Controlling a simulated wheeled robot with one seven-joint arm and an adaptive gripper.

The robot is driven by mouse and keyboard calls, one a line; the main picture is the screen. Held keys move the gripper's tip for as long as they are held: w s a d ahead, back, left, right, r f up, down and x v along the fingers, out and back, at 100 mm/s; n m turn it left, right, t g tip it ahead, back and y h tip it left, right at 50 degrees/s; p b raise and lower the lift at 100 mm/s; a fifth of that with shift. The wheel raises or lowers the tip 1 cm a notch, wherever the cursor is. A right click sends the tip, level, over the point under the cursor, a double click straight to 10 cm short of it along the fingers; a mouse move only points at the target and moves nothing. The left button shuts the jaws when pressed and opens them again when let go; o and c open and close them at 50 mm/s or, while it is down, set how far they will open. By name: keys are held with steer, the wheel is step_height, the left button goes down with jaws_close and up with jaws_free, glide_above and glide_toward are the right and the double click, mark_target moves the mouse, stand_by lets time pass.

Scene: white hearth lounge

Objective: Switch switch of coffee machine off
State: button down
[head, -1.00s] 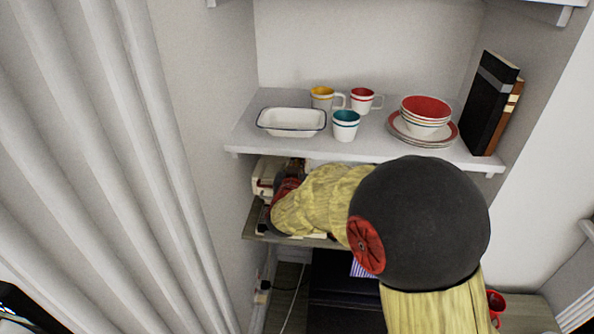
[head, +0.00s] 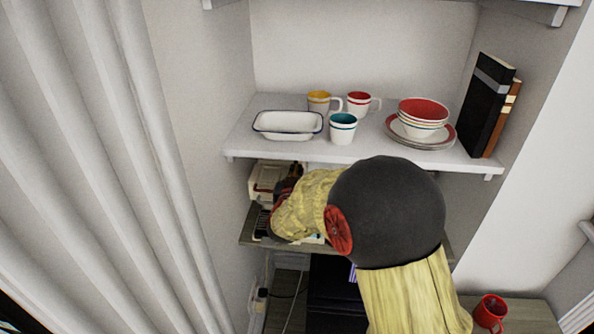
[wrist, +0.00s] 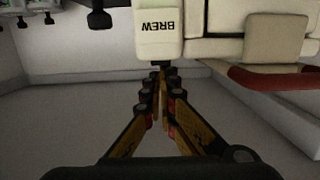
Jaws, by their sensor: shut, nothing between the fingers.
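The coffee machine (head: 265,184) is a cream-white appliance at the left of the lower shelf in the head view, partly covered by my arm. In the wrist view its pale body (wrist: 220,48) fills the top right. A white block lettered BREW (wrist: 158,42), upside down, is at the top centre; I cannot tell whether it is the switch itself or its position. My gripper (wrist: 160,73) is shut and empty, its fingertips at the lower edge of that block in the picture. I cannot tell whether they touch it. In the head view my fingers are not clearly visible.
The shelf above (head: 370,154) holds a white dish (head: 288,133), several cups, stacked bowls (head: 423,112) and books (head: 484,105), close over my arm. A pale curtain (head: 90,170) hangs at the left. A red mug (head: 490,310) stands lower right.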

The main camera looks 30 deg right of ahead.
steer(key=v, duration=1.2)
stand_by(0.5)
